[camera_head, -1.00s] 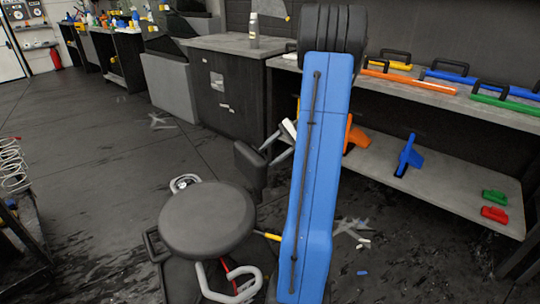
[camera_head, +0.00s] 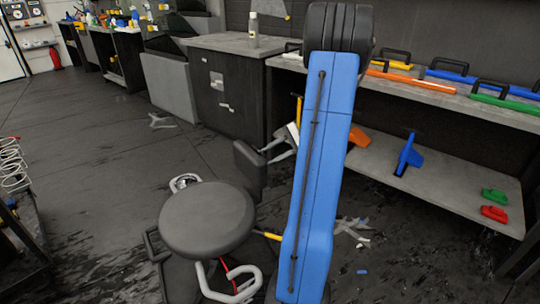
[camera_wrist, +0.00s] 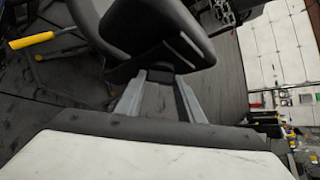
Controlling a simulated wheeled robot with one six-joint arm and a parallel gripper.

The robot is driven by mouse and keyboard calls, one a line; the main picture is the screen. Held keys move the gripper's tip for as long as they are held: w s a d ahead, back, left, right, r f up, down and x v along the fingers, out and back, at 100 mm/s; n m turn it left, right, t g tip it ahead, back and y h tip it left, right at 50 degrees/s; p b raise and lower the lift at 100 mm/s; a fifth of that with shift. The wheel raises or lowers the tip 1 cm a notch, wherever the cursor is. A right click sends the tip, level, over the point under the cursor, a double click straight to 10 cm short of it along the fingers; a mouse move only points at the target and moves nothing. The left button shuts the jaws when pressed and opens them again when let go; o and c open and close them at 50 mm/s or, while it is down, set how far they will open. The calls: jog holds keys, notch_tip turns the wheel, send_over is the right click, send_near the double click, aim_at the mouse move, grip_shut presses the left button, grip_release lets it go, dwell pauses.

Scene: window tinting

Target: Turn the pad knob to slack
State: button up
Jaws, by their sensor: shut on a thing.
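The stool has a round dark seat (camera_head: 207,221) and, behind it, a small upright black pad (camera_head: 249,170). In the wrist view the pad (camera_wrist: 150,45) fills the upper middle, tilted. My gripper (camera_head: 272,148) reaches the pad's back from the right in the head view. In the wrist view my gripper (camera_wrist: 160,76) has its two grey fingers a little apart, tips at the pad's dark back, closed on a part there. The pad knob is dark against dark and hidden between the fingertips, so its angle cannot be read.
A yellow-ended lever (camera_head: 268,235) sticks out beside the stool seat. A grey shelf bench (camera_head: 440,185) with coloured tools stands right of my blue arm. A dark cabinet (camera_head: 228,90) stands behind the pad. Open floor (camera_head: 100,150) lies to the left.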

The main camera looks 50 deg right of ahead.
jog(key=o, duration=1.1)
jog(key=shift+c, duration=0.2)
jog(key=shift+s+d, duration=0.1)
jog(key=shift+d, duration=0.05)
jog(key=v, duration=1.7)
jog(key=shift+s+r, duration=0.1)
jog(key=shift+r, duration=0.05)
